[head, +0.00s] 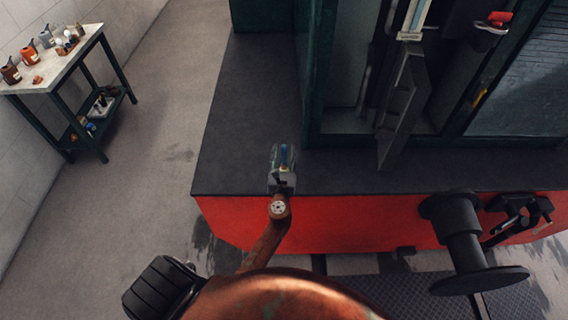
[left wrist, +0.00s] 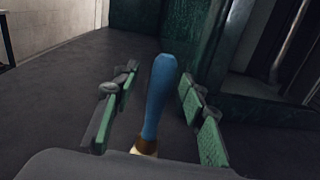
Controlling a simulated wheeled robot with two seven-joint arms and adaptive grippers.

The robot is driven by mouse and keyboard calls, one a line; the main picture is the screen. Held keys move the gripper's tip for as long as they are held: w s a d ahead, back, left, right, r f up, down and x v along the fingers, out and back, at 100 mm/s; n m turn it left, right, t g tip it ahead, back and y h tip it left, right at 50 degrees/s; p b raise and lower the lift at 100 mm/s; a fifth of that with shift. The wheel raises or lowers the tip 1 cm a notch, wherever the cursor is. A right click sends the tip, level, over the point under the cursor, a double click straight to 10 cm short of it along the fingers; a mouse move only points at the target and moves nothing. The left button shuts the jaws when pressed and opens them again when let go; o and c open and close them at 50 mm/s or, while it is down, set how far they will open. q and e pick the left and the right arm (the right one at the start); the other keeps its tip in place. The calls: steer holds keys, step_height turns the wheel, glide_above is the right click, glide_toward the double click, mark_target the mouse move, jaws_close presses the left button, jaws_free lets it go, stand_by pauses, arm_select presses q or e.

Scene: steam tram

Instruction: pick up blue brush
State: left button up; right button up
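The blue brush (head: 284,154) shows at the front edge of the dark deck in the head view, between the fingers of my left gripper (head: 283,162). In the left wrist view the brush (left wrist: 160,95) has a rounded blue handle, a brown band and a pale part low in the picture, partly hidden by the gripper body. The green-padded fingers of my left gripper (left wrist: 160,108) stand on both sides of the handle, with gaps visible on each side. I cannot tell what the brush rests on. My right gripper is not in view.
The tram's dark deck (head: 235,120) has a red front face (head: 340,222). A grey upright lever plate (head: 403,105) and the cab post stand to the right. A black buffer (head: 465,245) juts out at lower right. A side table (head: 55,75) with jars stands far left.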

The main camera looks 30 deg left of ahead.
arm_select(q)
steer(key=shift+c, duration=0.4)
jaws_close()
steer(key=shift+r, duration=0.15)
